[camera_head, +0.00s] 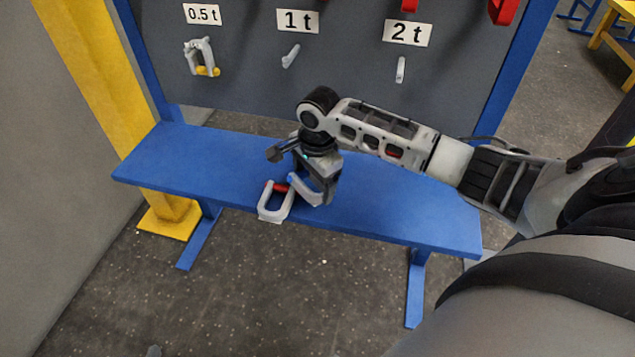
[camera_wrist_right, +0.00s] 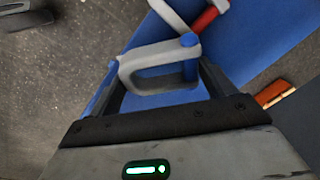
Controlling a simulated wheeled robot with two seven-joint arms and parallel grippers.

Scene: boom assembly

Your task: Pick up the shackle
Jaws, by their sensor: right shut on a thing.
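My right gripper (camera_head: 313,195) is low over the front part of the blue bench. It is shut on a grey shackle with a blue pin (camera_head: 304,191). In the right wrist view this shackle (camera_wrist_right: 145,65) sits between the two fingers, its bow across the gap. The fingers and the wrist hide part of it in the head view. I cannot tell whether it still touches the bench. A second grey shackle, with a red pin (camera_head: 264,203), lies close to its left at the bench's front edge. My left gripper is not in view.
The blue bench (camera_head: 400,212) is clear to the left and right. Behind it stands a grey board (camera_head: 350,75) with labels 0.5 t, 1 t and 2 t. A shackle with a yellow pin (camera_head: 200,57) hangs under 0.5 t. The pegs under 1 t and 2 t are bare.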

